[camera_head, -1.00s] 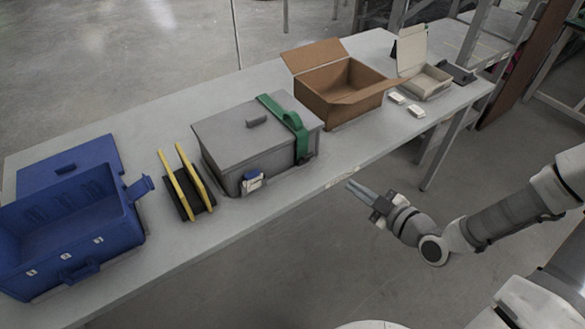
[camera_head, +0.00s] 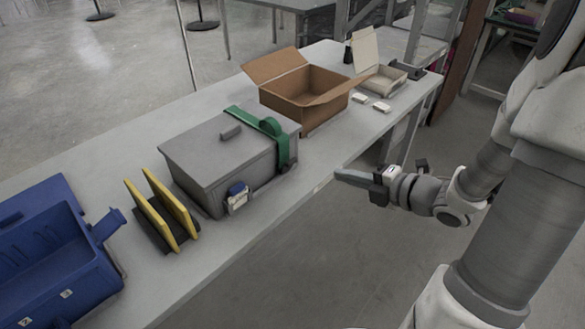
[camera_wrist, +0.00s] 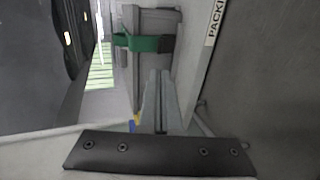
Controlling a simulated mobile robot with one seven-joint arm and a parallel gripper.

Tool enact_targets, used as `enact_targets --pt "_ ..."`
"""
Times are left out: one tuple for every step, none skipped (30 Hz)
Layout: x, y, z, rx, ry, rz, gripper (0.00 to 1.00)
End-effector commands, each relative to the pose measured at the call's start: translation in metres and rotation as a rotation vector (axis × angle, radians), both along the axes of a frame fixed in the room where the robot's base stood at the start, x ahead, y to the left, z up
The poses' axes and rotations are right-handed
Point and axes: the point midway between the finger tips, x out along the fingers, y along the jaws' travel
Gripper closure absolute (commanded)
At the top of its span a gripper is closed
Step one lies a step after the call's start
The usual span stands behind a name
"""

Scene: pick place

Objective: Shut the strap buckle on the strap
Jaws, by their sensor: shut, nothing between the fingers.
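A green strap (camera_head: 248,119) lies over the lid of a grey lidded box (camera_head: 208,151) on the table and hangs down its right end. The strap rises in a loop on top; the buckle is too small to make out. In the wrist view the green strap (camera_wrist: 145,43) shows ahead, left of the fingers, against the grey box (camera_wrist: 160,21). My gripper (camera_head: 338,174) is shut and empty, out in front of the table's front edge, to the right of the box and apart from it. It also shows in the wrist view (camera_wrist: 159,75).
A blue-and-white item (camera_head: 237,197) is on the box's front. Yellow-and-black panels (camera_head: 162,208) and a blue case (camera_head: 50,255) stand left. An open cardboard box (camera_head: 303,92), small white pieces (camera_head: 370,103) and a white open box (camera_head: 377,78) stand right.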

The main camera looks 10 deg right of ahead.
Motion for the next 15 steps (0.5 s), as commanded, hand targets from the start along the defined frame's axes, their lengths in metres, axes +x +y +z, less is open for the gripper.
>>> enact_targets --pt "0.004 0.004 -0.004 0.001 0.0 0.003 1.0" --pt "0.008 0.007 -0.005 0.002 0.0 0.005 1.0" --pt "0.013 0.011 -0.008 0.004 0.0 0.005 1.0" --pt "0.017 0.014 -0.01 0.003 0.001 0.005 1.0" --pt "0.021 0.017 -0.012 0.003 0.001 0.004 1.0" --pt "0.028 0.022 -0.015 0.003 0.0 0.008 1.0" --pt "0.033 0.026 -0.018 0.003 0.001 0.006 1.0" --pt "0.038 0.03 -0.02 0.004 0.0 0.006 1.0" --pt "0.045 0.035 -0.024 0.003 0.0 0.007 1.0" --pt "0.05 0.038 -0.026 0.003 0.001 0.005 1.0" --pt "0.055 0.042 -0.028 0.005 0.001 0.006 1.0" --pt "0.061 0.047 -0.031 0.004 0.002 0.005 1.0" --pt "0.066 0.05 -0.033 0.004 0.001 0.005 1.0" --pt "0.07 0.053 -0.034 0.005 0.001 0.005 1.0" --pt "0.076 0.057 -0.037 0.004 0.002 0.004 1.0"
